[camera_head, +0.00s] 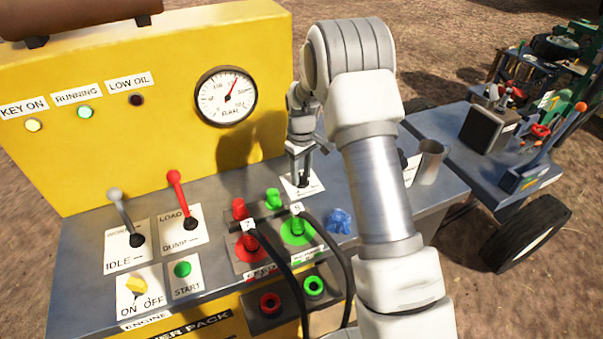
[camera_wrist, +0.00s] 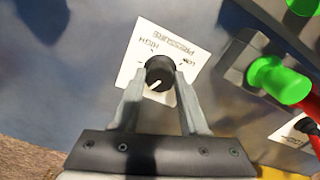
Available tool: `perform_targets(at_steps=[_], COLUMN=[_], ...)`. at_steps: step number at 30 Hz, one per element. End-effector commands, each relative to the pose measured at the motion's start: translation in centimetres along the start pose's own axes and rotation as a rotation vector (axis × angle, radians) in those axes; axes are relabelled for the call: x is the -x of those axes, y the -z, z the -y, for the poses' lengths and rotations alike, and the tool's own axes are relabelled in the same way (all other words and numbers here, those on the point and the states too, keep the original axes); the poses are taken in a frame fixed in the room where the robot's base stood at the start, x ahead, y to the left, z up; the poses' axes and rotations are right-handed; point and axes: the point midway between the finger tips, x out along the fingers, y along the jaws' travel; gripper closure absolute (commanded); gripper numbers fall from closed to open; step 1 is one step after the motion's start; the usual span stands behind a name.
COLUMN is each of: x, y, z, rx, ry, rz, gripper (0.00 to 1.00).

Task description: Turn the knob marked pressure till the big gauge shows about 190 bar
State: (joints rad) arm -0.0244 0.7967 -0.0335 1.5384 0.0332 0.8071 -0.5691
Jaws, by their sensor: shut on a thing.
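The pressure knob (camera_wrist: 160,70) is black with a white pointer line. It sits on a white plate (camera_wrist: 188,44) marked PRESSURE, HIGH and LOW. My gripper (camera_wrist: 159,84) is shut on the knob, one finger on each side. In the wrist view the pointer line points down and slightly left, towards my gripper. In the head view my gripper (camera_head: 299,178) reaches down onto the plate and mostly hides the knob. The big round gauge (camera_head: 226,97) is on the yellow panel. Its red needle points up and slightly right; the exact value is too small to read.
Red and green hose couplings (camera_head: 297,228) stand left of and in front of my gripper, with black hoses. A blue crumpled thing (camera_head: 340,220) and a metal cup (camera_head: 430,160) are on the console. Two levers (camera_head: 176,195) stand at the left.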

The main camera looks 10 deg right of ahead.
Motion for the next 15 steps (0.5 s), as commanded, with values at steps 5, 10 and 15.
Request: perform_targets(at_steps=[5, 10, 15], x=[0.01, 0.01, 0.03], y=[0.04, 0.05, 0.02], z=[0.01, 0.03, -0.01], rx=[-0.119, -0.271, -0.435], ry=[0.0, -0.001, -0.001], rz=[-0.001, 0.0, 0.0], gripper=[1.0, 1.0, 1.0])
